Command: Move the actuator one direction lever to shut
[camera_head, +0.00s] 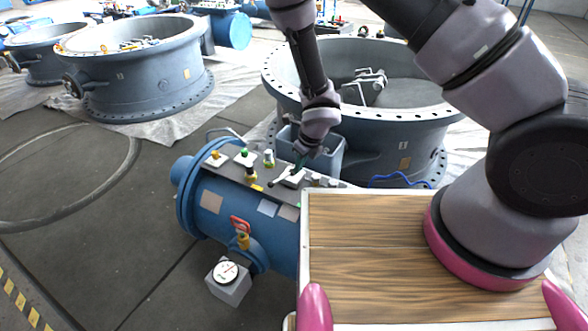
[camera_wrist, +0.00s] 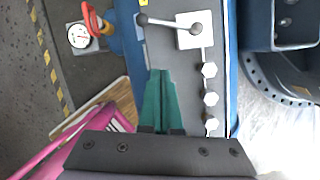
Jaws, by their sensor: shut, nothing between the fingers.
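The blue actuator (camera_head: 212,203) is a horizontal cylinder with a grey top panel, left of centre in the head view. A direction lever (camera_wrist: 168,23) sits on a white square plate (camera_wrist: 187,41) on that panel. Its pivot is on the plate and its dark ball end points left in the wrist view. The lever also shows in the head view (camera_head: 279,180), just below my gripper (camera_head: 300,165). My gripper's green fingers (camera_wrist: 160,73) are shut and empty. In the wrist view their tips lie below the lever with a visible gap. Height above the panel is hard to tell.
Several white hex fittings (camera_wrist: 210,99) line the panel beside the fingers. Knobs and valves (camera_head: 246,158) stand farther along the panel. A pressure gauge (camera_head: 227,272) is at the front. Large grey valve bodies (camera_head: 140,75) stand behind. Open floor (camera_head: 90,220) lies left.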

